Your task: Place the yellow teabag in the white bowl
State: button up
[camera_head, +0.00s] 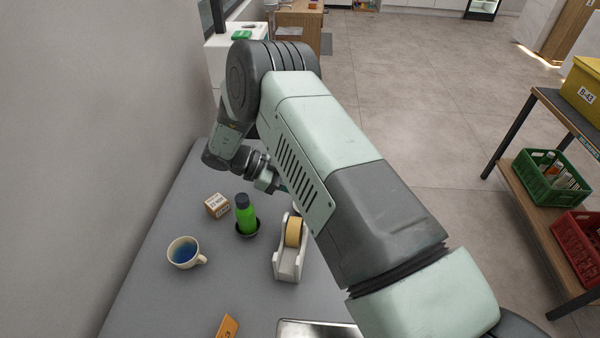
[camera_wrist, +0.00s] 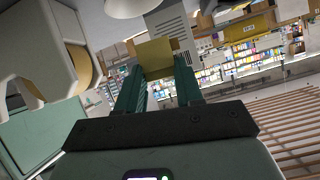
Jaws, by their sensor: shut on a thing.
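My gripper (camera_wrist: 157,80) is shut on a flat yellow thing, which looks like the yellow teabag (camera_wrist: 158,52), held between its two fingertips in the wrist view. In the head view my arm hides the held teabag and most of the gripper. A pale rounded thing at the top edge of the wrist view may be the white bowl (camera_wrist: 128,7); only part of it shows, beyond the fingertips and apart from the teabag. In the head view a small white edge peeks out beside my arm, too hidden to identify.
The grey counter holds a white tape dispenser (camera_head: 290,262), a green bottle (camera_head: 245,217) in a dark dish, a small box (camera_head: 217,205), a cup of blue liquid (camera_head: 185,252), an orange item (camera_head: 228,326) and a metal tray (camera_head: 318,328). The dispenser is close left in the wrist view.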

jog(key=shift+f, duration=2.5)
jog(key=o, duration=1.1)
jog(key=shift+c, duration=0.2)
notch_tip(320, 180, up, 7)
